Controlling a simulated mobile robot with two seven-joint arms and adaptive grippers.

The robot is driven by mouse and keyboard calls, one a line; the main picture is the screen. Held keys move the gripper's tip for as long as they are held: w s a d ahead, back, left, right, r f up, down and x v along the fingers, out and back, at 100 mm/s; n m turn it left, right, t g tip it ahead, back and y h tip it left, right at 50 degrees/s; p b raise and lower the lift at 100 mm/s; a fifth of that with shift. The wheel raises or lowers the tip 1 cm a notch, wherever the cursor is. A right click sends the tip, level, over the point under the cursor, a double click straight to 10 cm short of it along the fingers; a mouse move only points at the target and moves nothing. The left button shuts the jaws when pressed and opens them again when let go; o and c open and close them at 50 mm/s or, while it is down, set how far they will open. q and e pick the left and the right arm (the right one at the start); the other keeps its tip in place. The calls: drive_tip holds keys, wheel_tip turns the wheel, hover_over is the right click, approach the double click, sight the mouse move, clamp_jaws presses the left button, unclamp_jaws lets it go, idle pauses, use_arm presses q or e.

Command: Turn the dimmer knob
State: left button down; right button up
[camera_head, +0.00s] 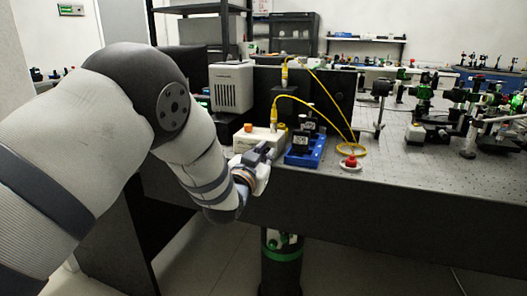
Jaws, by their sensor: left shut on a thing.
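A small white box (255,135) with an orange part on top stands at the front edge of the bench, left of a blue tray. My left gripper (264,153) is at the front of this box, shut on what appears to be its dimmer knob. The fingers hide the knob, so its shape and angle cannot be seen. My right gripper is not in view.
A blue tray (301,158) with black blocks stands just right of the gripper. A yellow cable (325,103) loops over the bench to a red-and-white piece (350,163). A grey box (231,88) stands behind.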

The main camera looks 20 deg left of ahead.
use_arm(q)
drive_tip(key=m, duration=0.3)
drive_tip(key=shift+r+m+p, duration=0.1)
drive_tip(key=shift+m+p, duration=0.2)
drive_tip(key=shift+p, duration=0.05)
drive_tip(key=shift+m, duration=1.5)
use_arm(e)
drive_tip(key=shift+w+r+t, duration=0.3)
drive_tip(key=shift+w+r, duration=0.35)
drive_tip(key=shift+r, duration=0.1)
use_arm(q)
drive_tip(key=c, duration=1.6)
unclamp_jaws()
wheel_tip(320, 180, up, 10)
